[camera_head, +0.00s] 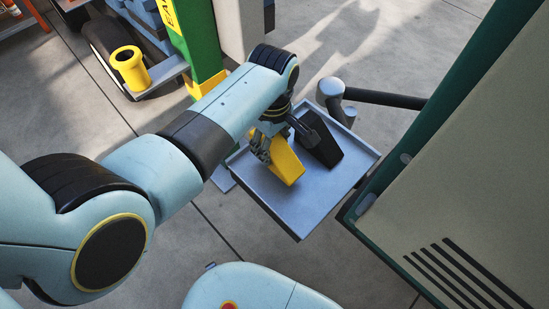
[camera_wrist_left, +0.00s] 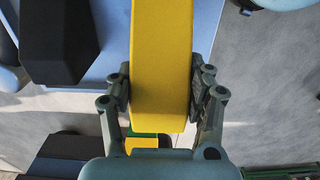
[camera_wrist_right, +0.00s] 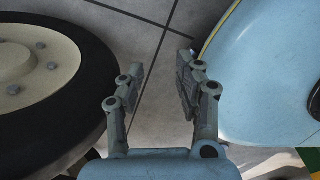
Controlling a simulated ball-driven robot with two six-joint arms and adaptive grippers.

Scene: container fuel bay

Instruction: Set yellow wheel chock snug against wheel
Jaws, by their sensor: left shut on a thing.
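The yellow wheel chock (camera_head: 287,165) is at the grey tray on a stand. My left gripper (camera_head: 268,146) is shut on it, and the left wrist view shows the chock (camera_wrist_left: 162,50) between both fingers. I cannot tell whether the chock still touches the tray. A dark wheel (camera_head: 103,40) stands at the upper left of the head view, partly hidden by a yellow cylinder and a grey bracket. A wheel with a black tyre and bolted cream hub (camera_wrist_right: 88,88) fills the left of the right wrist view. My right gripper (camera_wrist_right: 160,82) is open and empty beside it.
A black chock (camera_head: 322,142) lies in the tray (camera_head: 300,220), right of the yellow one. A yellow cylinder (camera_head: 130,68) stands on the bracket by the green post (camera_head: 196,45). A large green-edged cabinet (camera_head: 470,170) bounds the right.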

